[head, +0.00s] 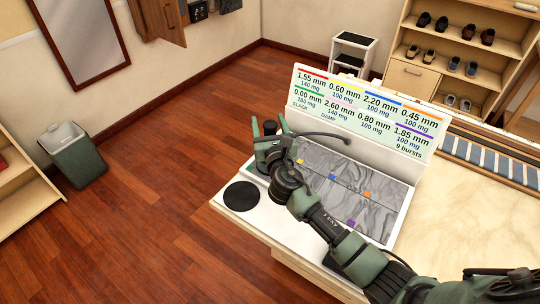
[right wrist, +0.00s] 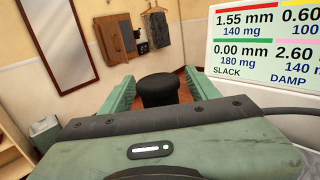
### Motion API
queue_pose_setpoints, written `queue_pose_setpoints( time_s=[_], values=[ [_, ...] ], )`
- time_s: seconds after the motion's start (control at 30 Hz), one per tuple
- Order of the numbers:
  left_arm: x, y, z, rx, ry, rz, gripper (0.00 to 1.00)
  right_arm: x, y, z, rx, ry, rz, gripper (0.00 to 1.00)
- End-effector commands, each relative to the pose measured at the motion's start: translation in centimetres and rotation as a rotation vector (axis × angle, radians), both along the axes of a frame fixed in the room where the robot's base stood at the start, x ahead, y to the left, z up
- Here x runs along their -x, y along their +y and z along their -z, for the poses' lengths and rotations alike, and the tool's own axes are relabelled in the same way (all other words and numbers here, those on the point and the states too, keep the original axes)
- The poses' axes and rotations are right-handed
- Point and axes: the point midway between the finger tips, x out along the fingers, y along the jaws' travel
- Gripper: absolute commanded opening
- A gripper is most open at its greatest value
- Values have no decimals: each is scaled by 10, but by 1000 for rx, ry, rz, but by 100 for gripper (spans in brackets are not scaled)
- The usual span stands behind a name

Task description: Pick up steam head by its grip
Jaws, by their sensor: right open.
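The steam head shows as a dark, rounded upright piece (head: 269,127), at the back left corner of the white ironing station (head: 262,215). In the right wrist view its black top (right wrist: 158,90) stands between the two green fingers. My right gripper (head: 270,124) is open, with one finger on each side of the black piece. I cannot tell whether the fingers touch it. Its lower part is hidden by the gripper. A dark hose (head: 322,135) runs right from behind the gripper. My left gripper is not in view.
Grey wrinkled cloth (head: 385,195) with small coloured markers lies on the station. A panel of coloured readings (head: 360,110) stands behind it. A black round pad (head: 241,196) lies at the front left. A bin (head: 75,155) stands on the open wooden floor at left.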

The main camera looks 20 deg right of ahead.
Motion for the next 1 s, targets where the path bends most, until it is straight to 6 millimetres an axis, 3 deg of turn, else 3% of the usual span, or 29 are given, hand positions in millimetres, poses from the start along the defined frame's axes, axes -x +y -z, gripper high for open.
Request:
queue_pose_setpoints(
  time_s=[0.27, 0.47, 1.0],
  values=[
    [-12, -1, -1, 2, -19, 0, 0, -3, 0, 0, -1, 0, -1, 58],
    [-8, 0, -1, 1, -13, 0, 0, -2, 0, 0, -1, 1, 0, 2],
    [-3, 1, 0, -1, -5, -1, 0, -2, 0, 0, 0, 1, 0, 0]
  ],
)
